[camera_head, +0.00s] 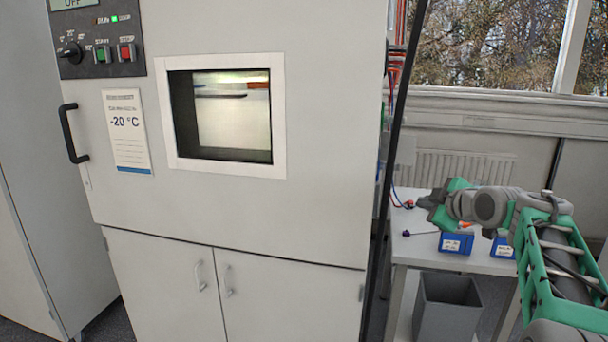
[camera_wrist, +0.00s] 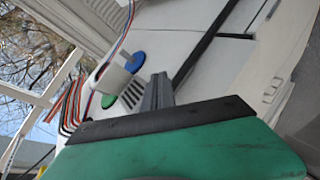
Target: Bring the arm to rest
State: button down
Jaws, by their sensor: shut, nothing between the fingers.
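My gripper (camera_head: 424,203) is at the right in the head view, at the end of my green and grey arm. The arm is bent, with the forearm running down to the lower right. Nothing touches the gripper that I can see.
The chamber (camera_head: 330,110) has a closed door, a black handle (camera_head: 72,133) and a window. Blue bins (camera_head: 456,243) stand on the side table (camera_head: 420,252). A grey waste bin (camera_head: 446,305) is below. Coloured cables (camera_wrist: 70,106) run near the gripper.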

jog(key=s+a+f+m+g+p, duration=0.25)
jog(key=s+a+f+m, duration=0.2)
jog(key=s+a, duration=0.35)
jog(key=s+a+f+m+g, duration=0.2)
jog(key=s+f, duration=0.3)
jog(key=s, duration=0.3)
jog(key=s+a+f+m+g+h+p, duration=0.1)
jog(key=s+a+f+m+g, duration=0.1)
jog(key=s+f, duration=0.3)
jog(key=s+a+f+m+g+h, duration=0.1)
jog(key=s+a+f+m+g, duration=0.2)
jog(key=s, duration=1)
jog(key=shift+s+f+m+p, duration=0.15)
jog(key=shift+f+m+p, duration=0.25)
jog(key=shift+f+m, duration=0.4)
jog(key=shift+n, duration=0.25)
